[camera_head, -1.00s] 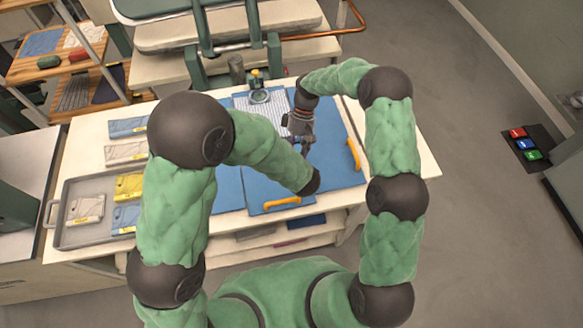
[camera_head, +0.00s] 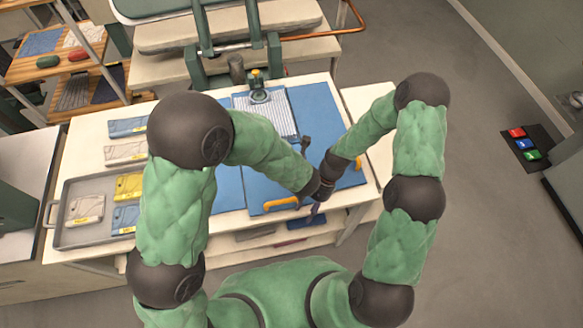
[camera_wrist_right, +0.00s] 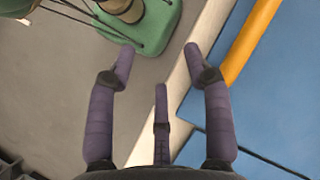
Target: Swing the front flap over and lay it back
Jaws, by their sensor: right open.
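The folding board has blue panels. Its front flap (camera_head: 262,192) lies flat at the table's front edge and carries an orange handle (camera_head: 281,203). A striped grey-white garment (camera_head: 276,118) lies on the board behind it. My right gripper (camera_head: 316,212) is low, just right of the front handle. In the right wrist view my gripper (camera_wrist_right: 158,72) has its fingers apart and empty, over the table edge. The orange handle (camera_wrist_right: 250,42) is right of the fingers, not between them. A small dark part (camera_head: 305,144) beyond the crossed wrists may be my left gripper (camera_head: 305,144); its fingers are unclear.
A grey tray (camera_head: 60,232) with folded garments is at the left of the table. A second orange handle (camera_head: 358,165) is on the right panel, partly behind my right arm. My wrists are close together over the board.

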